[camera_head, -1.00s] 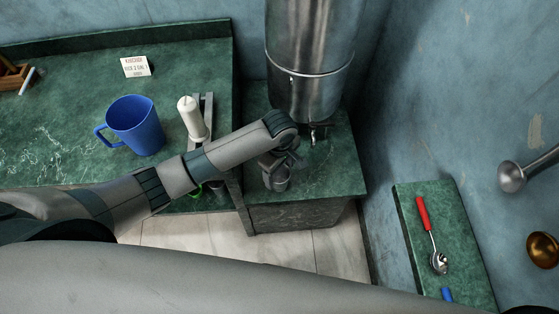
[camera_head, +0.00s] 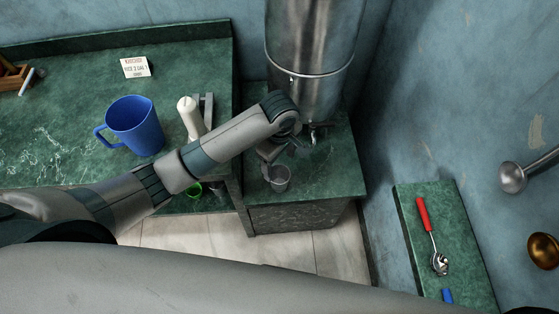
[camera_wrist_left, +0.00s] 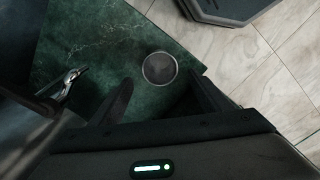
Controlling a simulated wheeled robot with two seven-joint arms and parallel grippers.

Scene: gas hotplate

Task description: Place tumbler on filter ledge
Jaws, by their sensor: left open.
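The tumbler (camera_head: 281,181), a small grey metal cup, stands upright on the green filter ledge (camera_head: 338,178), near its front left part. In the left wrist view the tumbler (camera_wrist_left: 159,68) shows from above as a round rim on the green stone, close to the ledge's edge. My left gripper (camera_head: 272,160) is just behind and above the tumbler in the head view. In the wrist view its two dark fingers are spread, with the tumbler beyond and between their tips, apparently clear of both. My right gripper is not in view.
The steel filter (camera_head: 311,60) with its tap (camera_head: 315,131) stands at the back of the ledge. A red-handled spoon (camera_head: 428,220) lies on the right shelf.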

